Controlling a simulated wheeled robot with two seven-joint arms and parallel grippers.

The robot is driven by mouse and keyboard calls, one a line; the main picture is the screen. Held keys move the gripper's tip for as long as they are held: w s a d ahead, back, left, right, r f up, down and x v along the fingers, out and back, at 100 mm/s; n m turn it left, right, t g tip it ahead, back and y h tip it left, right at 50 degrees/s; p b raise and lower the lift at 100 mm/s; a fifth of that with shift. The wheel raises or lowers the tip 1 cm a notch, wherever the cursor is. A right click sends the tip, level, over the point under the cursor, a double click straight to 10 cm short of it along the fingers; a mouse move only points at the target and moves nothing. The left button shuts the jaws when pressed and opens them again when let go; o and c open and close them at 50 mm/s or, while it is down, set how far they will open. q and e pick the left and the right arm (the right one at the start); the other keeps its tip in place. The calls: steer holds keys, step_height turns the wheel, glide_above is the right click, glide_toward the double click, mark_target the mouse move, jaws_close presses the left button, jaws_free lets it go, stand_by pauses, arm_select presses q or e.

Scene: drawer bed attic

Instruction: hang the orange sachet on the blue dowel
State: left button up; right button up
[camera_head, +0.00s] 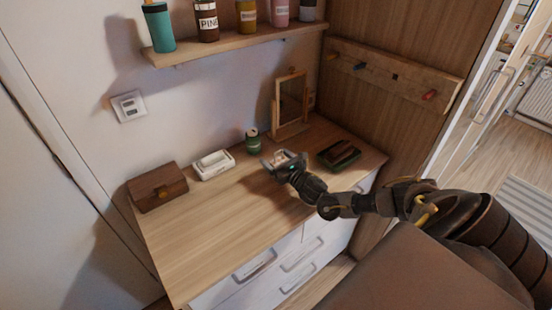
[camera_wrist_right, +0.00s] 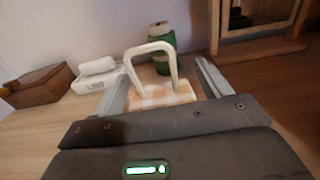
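The orange sachet (camera_wrist_right: 162,95) is a small orange-and-white checked block with a pale upright loop handle. It lies between the fingers of my right gripper (camera_wrist_right: 163,85), with narrow gaps seeming to show at its sides. In the head view my right gripper (camera_head: 283,160) is low over the dresser top, fingers apart around the sachet, of which little shows there. The blue dowel (camera_head: 360,67) sticks out of a wooden peg rail (camera_head: 385,75) on the brown side panel, right of and above the gripper. Nothing hangs on it. My left gripper is not in view.
On the dresser top (camera_head: 215,220) stand a wooden box (camera_head: 157,188), a white box (camera_head: 213,165), a green can (camera_head: 252,141), a framed mirror (camera_head: 291,105) and a dark green tray (camera_head: 339,155). A bottle shelf (camera_head: 235,44) is above. The dresser's front left is clear.

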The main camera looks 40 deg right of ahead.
steer(key=shift+s+f+b, duration=0.15)
steer(key=shift+s+b, duration=0.1)
steer(key=shift+b, duration=0.15)
steer(key=s+b, duration=0.2)
steer(key=s, duration=0.7)
steer(key=shift+a, duration=0.1)
steer(key=shift+s, duration=0.65)
